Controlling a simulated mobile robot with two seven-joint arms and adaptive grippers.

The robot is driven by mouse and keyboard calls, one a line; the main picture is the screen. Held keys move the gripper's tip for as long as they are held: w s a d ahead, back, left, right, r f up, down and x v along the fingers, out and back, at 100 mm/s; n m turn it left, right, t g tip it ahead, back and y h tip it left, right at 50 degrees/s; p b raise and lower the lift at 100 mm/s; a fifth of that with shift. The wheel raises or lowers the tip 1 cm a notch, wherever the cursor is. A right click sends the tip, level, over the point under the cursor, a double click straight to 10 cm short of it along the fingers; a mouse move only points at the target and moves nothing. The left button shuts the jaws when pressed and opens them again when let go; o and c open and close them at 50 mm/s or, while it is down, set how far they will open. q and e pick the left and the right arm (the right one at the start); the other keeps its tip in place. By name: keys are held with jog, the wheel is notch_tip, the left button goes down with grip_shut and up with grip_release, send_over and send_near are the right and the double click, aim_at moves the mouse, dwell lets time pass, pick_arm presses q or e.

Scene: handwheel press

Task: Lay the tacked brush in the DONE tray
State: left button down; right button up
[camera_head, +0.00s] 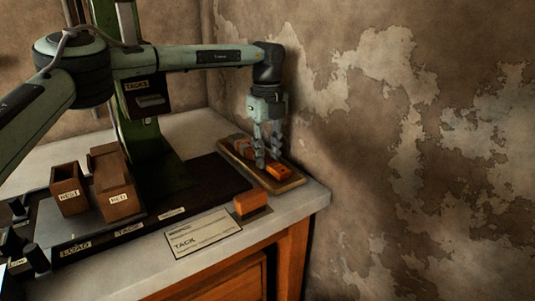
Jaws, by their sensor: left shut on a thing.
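My left gripper (268,158) reaches down over a wooden tray (293,185) at the right end of the bench. It is shut on an orange brush (280,172), which is low in the tray's front part; I cannot tell whether it touches the tray floor. The fingers hide part of the brush. Another brownish-orange piece (240,147) lies in the back of the tray. No DONE label is readable on the tray. My right gripper is not in view.
A separate orange block (252,202) with a darker base stands at the bench's front edge beside the TACK card (203,234). Brown NEST (68,190) and NED-like labelled boxes (117,197) stand left by the green press column (150,150). A peeling wall rises close behind the tray.

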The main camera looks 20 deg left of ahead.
pick_arm(q)
jog(key=c, duration=1.2)
grip_release()
jog(key=shift+r, duration=0.1)
notch_tip(320, 180, up, 12)
jog(key=shift+f, duration=0.1)
